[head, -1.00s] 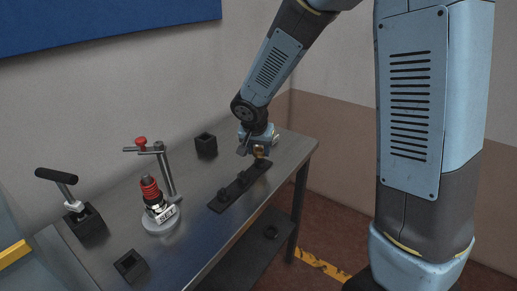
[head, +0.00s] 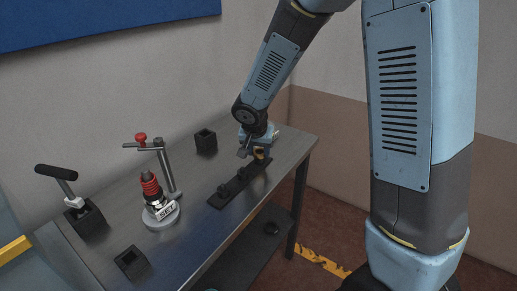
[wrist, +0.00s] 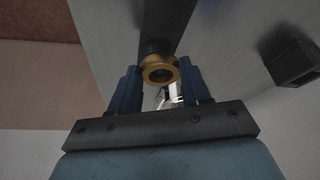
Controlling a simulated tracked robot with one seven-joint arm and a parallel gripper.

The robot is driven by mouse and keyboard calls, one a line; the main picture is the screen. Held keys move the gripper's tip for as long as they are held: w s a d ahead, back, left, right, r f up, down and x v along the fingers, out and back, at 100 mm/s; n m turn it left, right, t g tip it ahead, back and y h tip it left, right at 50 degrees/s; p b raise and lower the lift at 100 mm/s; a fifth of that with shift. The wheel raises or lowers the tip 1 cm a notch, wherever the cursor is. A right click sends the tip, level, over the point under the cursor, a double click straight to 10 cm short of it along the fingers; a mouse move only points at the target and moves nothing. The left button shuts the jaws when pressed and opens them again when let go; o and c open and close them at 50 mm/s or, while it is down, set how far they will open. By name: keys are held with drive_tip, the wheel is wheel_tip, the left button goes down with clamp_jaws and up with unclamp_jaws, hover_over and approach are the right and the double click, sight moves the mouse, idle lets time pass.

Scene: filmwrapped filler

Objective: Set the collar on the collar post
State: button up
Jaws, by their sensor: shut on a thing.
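The brass collar (wrist: 159,70) is a short gold ring, held between the blue fingertips of my gripper (wrist: 160,82) in the wrist view. In the head view my gripper (head: 260,148) is at the far end of a black rail (head: 228,193), with a bit of the collar (head: 260,155) showing below it. A dark post-like shape (wrist: 156,46) shows right by the collar in the wrist view. I cannot tell whether the collar is around it or only over it.
A fixture (head: 163,216) with a red spring, a "SET" label and a red-knobbed arm stands on the grey table (head: 200,235). Black open boxes stand at the back (head: 205,142) and front (head: 131,264). A black-handled tool (head: 58,174) stands in a block at left.

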drive_tip(key=shift+f, duration=0.2)
drive_tip(key=o, duration=1.2)
drive_tip(key=shift+r, duration=0.1)
drive_tip(key=v, duration=1.3)
drive_tip(key=shift+r, duration=0.2)
drive_tip(key=shift+s, duration=0.1)
